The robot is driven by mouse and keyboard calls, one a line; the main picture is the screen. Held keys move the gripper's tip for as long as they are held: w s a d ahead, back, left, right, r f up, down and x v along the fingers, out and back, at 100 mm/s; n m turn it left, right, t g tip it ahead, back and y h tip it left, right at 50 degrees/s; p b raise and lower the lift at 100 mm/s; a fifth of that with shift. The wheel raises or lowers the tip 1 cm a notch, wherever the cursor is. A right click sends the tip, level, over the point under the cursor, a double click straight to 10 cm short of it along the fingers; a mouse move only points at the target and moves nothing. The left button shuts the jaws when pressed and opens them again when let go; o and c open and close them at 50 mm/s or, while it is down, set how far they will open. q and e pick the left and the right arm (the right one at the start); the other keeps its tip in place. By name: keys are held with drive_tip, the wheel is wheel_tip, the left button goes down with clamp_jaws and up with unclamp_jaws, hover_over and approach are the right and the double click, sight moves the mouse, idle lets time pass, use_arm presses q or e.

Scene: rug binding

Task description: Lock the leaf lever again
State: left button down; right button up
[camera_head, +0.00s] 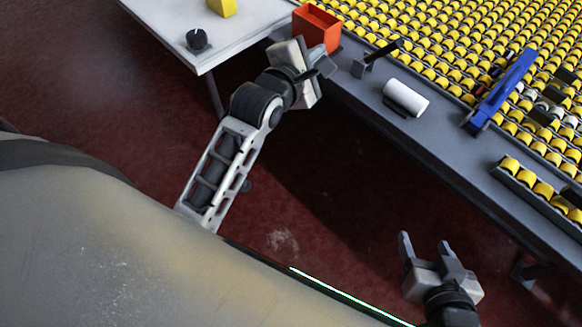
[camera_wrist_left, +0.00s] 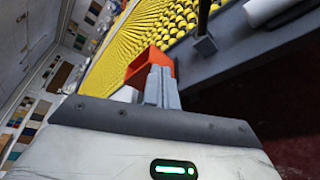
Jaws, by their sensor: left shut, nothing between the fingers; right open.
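A dark lever (camera_head: 384,49) on a small grey post (camera_head: 361,69) stands on the grey edge of the roller table; I take it for the leaf lever. In the left wrist view its dark arm (camera_wrist_left: 203,17) rises from the post at the top right. Whether it is locked, I cannot tell. My left gripper (camera_head: 328,64) is shut and empty, a little left of the post and apart from it. Its closed fingers (camera_wrist_left: 161,84) show in the left wrist view in front of the orange bin. My right gripper (camera_head: 425,242) is open and empty over the floor, in front of the table.
An orange bin (camera_head: 317,30) stands just beyond my left gripper. A white cylinder (camera_head: 405,97) and a blue bar (camera_head: 502,92) lie to the right. Yellow rollers (camera_head: 440,40) fill the table. A white side table (camera_head: 165,25) with a black knob (camera_head: 196,40) is at left.

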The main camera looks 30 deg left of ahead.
use_arm(q)
drive_tip(key=s+d+f+m+g+h+b, duration=0.1)
drive_tip(key=s+f+m+g, duration=0.1)
drive_tip(key=s+f+m, duration=0.6)
drive_tip(key=s+d+f+m+g+h+b, duration=0.1)
drive_tip(key=s+d+f+m+g, duration=0.1)
drive_tip(key=s+f+m, duration=0.6)
drive_tip(key=shift+s+d+m, duration=0.3)
drive_tip(key=shift+s+m, duration=0.5)
drive_tip(key=shift+m, duration=2.5)
